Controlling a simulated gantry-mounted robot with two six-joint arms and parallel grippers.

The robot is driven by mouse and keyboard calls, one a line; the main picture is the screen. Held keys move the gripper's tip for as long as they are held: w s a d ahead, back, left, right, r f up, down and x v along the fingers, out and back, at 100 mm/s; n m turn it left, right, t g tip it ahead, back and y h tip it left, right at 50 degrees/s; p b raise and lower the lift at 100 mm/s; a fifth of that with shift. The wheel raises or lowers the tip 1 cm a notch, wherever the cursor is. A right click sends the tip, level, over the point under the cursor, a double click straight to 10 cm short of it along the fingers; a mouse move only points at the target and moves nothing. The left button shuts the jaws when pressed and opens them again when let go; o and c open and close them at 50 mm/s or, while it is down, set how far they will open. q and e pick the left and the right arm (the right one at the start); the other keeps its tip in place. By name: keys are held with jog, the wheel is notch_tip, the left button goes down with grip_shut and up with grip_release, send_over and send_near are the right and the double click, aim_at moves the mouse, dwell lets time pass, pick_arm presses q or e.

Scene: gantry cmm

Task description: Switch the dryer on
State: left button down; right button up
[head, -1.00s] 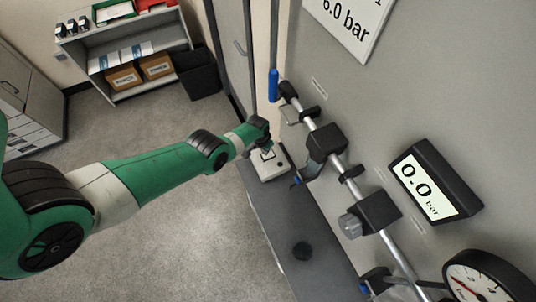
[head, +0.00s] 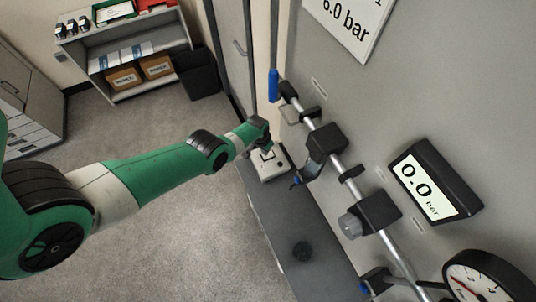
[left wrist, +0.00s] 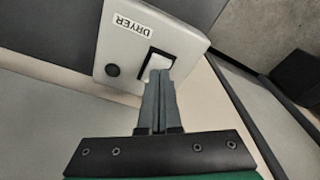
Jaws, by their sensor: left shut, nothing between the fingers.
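The dryer box (head: 272,172) is a pale box on the grey ledge by the wall in the head view. In the left wrist view the dryer box (left wrist: 115,35) carries a "DRYER" label, a round dark knob (left wrist: 112,71) and a white rocker switch (left wrist: 159,61) in a black frame. My left gripper (head: 267,154) is over the box. In the left wrist view my left gripper (left wrist: 159,76) is shut and empty, its fingertips at the rocker and covering part of it. I cannot tell whether they touch or press it. My right gripper is not in view.
A pipe with black fittings (head: 325,142) and a blue lever (head: 273,86) runs along the wall right of the box. A display (head: 433,182) reads 0.0 bar. A dial gauge (head: 482,280) is at lower right.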

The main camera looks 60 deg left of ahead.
pick_arm(q)
jog(key=shift+f+b, duration=0.85)
jog(key=shift+b, duration=0.05)
dwell(0.6)
jog(key=shift+r, duration=0.1)
notch_tip(320, 180, up, 7)
jog(key=p, duration=0.7)
dwell(0.4)
